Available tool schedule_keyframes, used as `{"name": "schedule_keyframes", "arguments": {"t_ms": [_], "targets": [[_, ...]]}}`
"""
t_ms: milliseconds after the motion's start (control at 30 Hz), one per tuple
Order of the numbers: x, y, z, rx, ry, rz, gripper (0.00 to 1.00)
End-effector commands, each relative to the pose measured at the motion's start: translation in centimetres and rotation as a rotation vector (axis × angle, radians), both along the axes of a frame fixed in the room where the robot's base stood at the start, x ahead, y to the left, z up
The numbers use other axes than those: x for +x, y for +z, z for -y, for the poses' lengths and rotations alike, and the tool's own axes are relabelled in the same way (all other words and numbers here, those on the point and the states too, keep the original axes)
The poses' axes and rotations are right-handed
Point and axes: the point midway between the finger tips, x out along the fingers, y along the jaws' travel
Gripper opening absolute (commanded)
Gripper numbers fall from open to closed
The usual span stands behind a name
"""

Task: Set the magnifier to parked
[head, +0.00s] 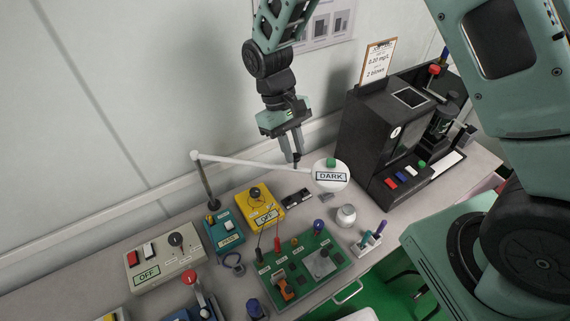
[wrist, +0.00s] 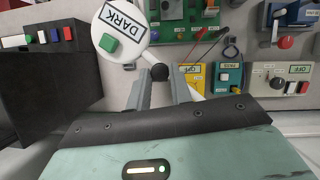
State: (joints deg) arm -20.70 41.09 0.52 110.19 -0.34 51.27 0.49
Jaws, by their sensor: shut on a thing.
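The magnifier (head: 322,167) has a round white head with a green button and a label reading DARK. Its thin white arm (head: 250,163) runs left to a dark post beside the blue tester. The head hangs over the bench, between the green board and the black machine. My gripper (head: 292,157) is at the magnifier's arm, just left of the head. In the wrist view, the fingers are shut on the magnifier's black round knob (wrist: 160,72). The magnifier head (wrist: 127,45) is left of the fingers there. No marked parked position can be made out.
The black machine (head: 360,135) stands at the right back, close to the head. A yellow tester (head: 262,207), a blue tester (head: 224,232), a beige box (head: 165,262) and a green board (head: 310,262) crowd the bench below. The wall is close behind my gripper.

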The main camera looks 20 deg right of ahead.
Motion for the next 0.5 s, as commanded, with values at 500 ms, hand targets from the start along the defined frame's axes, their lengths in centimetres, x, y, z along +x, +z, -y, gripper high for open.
{"name": "schedule_keyframes", "arguments": {"t_ms": [500], "targets": [[7.6, 0.1, 2.6, 0.001, 0.314, 0.003, 0.0]]}}
